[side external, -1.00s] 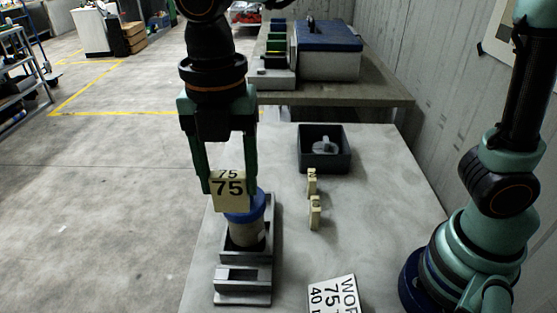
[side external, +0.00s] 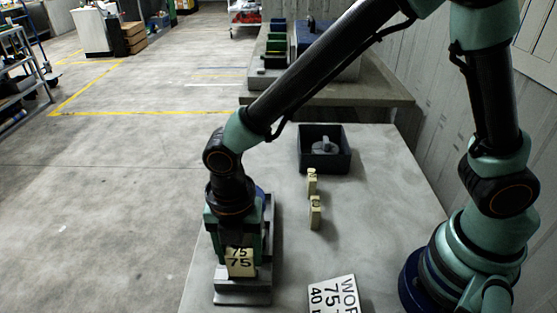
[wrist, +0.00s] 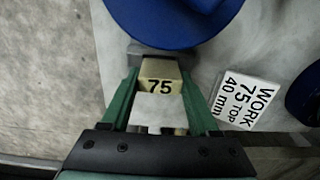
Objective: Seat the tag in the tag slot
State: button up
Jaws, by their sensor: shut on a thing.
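A cream tag (side external: 240,264) marked 75 is between the fingers of my gripper (side external: 239,258), which is shut on it. It also shows in the wrist view (wrist: 159,82), between the two green fingers (wrist: 160,85). The tag is upright at the front block of the grey metal fixture (side external: 243,297), low over the tag slot. My gripper and the tag hide the slot, so I cannot tell whether the tag's lower edge is inside it. The blue-capped liner stands behind my gripper, mostly hidden; its blue cap (wrist: 175,18) is close beyond the tag in the wrist view.
Two other cream tags stand on the table to the right, a far one (side external: 312,182) and a near one (side external: 315,212). A dark bin (side external: 341,165) holds a grey part. A white work card (side external: 333,294) reading 75 lies at the front. The right tabletop is mostly clear.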

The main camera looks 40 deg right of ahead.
aim_at(241, 264)
jog(key=shift+f, duration=1.55)
jog(key=shift+f, duration=0.1)
jog(key=o, duration=1.3)
